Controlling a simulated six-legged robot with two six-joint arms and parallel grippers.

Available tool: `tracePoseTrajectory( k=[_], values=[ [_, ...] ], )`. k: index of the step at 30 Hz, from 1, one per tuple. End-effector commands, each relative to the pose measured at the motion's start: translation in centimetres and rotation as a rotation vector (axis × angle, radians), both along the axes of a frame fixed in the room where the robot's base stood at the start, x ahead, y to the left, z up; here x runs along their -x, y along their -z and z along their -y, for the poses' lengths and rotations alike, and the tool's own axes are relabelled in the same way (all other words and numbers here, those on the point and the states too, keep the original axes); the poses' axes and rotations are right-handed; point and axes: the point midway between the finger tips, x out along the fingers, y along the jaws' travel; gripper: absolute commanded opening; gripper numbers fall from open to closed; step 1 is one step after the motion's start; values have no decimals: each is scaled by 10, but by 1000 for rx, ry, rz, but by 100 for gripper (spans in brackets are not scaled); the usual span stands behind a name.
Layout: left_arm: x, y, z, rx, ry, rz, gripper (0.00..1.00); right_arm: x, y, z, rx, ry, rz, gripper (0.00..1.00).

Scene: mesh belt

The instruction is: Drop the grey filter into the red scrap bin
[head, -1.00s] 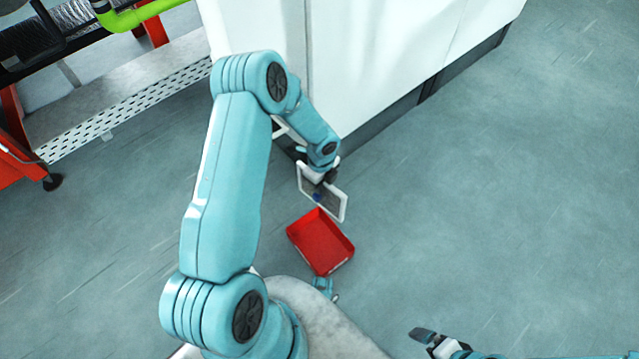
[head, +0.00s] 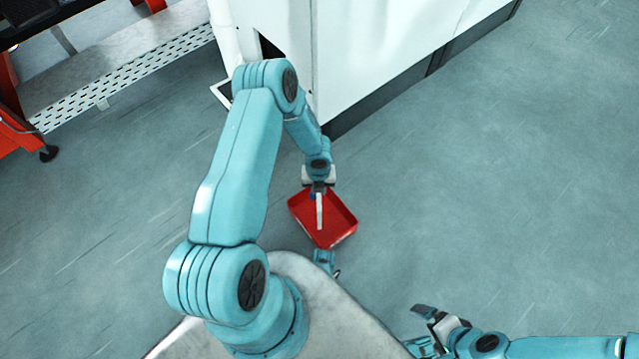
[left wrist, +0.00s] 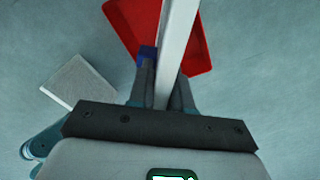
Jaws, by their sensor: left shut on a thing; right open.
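My left gripper (head: 318,186) is shut on the filter (head: 319,212), which has a white frame and now shows edge-on in the head view. Its grey face is turned out of sight. In the left wrist view the filter (left wrist: 178,45) runs as a pale bar between my fingers, with a blue piece beside it. The red scrap bin (head: 343,212) lies on the floor behind the filter in the head view. It also shows in the left wrist view (left wrist: 130,22). The filter appears to be over the bin; the exact height is unclear. My right gripper (head: 422,324) is open and empty.
A white cabinet (head: 375,60) stands behind the bin. A pale-framed panel (head: 221,93) shows beside it, partly hidden by my arm. A perforated metal step (head: 120,85) and red stand (head: 20,135) are at left. The floor at right is clear.

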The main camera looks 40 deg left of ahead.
Motion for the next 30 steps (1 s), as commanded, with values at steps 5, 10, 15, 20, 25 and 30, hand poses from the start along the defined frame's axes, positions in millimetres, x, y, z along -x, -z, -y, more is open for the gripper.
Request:
tracePoseTrajectory(
  k=[5,10,15,20,25,30],
  values=[
    [0,27,0,0,0,0,0,-3,19,3,2,12,5,100],
    [0,46,0,0,1,0,0,-6,29,6,4,23,11,100],
    [0,49,0,-1,0,1,0,-7,30,6,5,27,12,100],
    [0,48,0,-1,0,1,0,-7,29,6,5,27,12,100],
    [0,48,0,0,0,0,48,-7,29,6,5,26,11,100],
    [0,48,0,0,0,0,48,-7,29,6,5,26,11,100]
  ],
)
